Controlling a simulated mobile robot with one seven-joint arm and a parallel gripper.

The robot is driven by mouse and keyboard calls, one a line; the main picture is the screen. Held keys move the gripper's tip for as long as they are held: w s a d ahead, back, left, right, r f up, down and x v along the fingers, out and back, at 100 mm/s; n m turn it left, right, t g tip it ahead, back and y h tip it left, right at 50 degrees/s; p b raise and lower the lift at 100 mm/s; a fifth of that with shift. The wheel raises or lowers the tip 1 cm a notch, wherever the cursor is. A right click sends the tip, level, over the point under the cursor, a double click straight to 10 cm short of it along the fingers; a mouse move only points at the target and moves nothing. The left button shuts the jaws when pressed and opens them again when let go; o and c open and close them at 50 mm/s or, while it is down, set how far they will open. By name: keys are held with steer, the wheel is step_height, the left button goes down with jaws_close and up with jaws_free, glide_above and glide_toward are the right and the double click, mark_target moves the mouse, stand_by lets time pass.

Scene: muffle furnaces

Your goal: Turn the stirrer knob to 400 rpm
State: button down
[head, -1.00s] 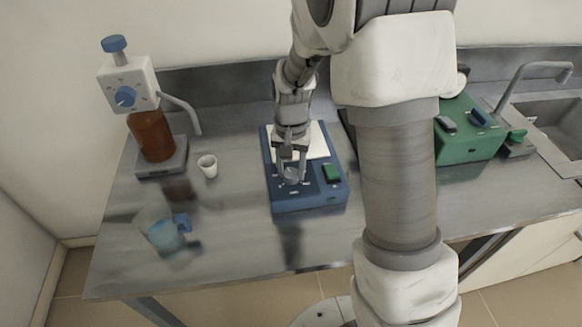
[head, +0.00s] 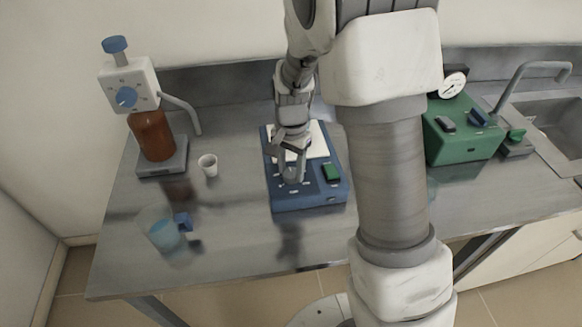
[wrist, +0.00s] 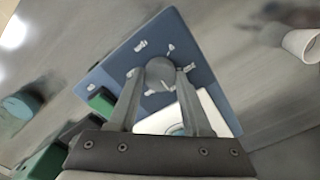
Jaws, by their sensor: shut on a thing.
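The stirrer (head: 310,199) is a blue box with a white top plate (head: 318,140) and a green rocker switch (head: 332,172). It stands in the middle of the bench. Its round grey knob (wrist: 160,72) sits on the front panel among white marks that are too small to read. My gripper (head: 291,172) points down over the panel and is shut on the knob. In the wrist view, its two fingers (wrist: 158,82) press on either side of the knob. The knob's pointer cannot be made out.
To the left stand a small white cup (head: 208,165), a beaker of blue liquid (head: 162,232) and a brown bottle with a dispenser (head: 152,136). A green device with a dial (head: 460,130) and a sink (head: 553,125) are at the right. The front bench is mostly clear.

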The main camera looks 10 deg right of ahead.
mark_target(291, 173)
steer(key=shift+c, duration=1.7)
jaws_free()
steer(key=shift+r, duration=0.1)
step_height(291, 173, up, 17)
steer(key=p, duration=0.1)
steer(key=shift+r+p, duration=0.2)
steer(key=shift+p, duration=0.2)
steer(key=s+d+r+n+t, duration=0.2)
steer(key=s+r+n, duration=0.1)
steer(key=s, duration=0.7)
steer(key=s+d+r+n+t, duration=0.2)
steer(key=s+n, duration=0.3)
steer(key=s, duration=0.5)
steer(key=shift+r+t, duration=0.55)
steer(key=shift+t, duration=0.25)
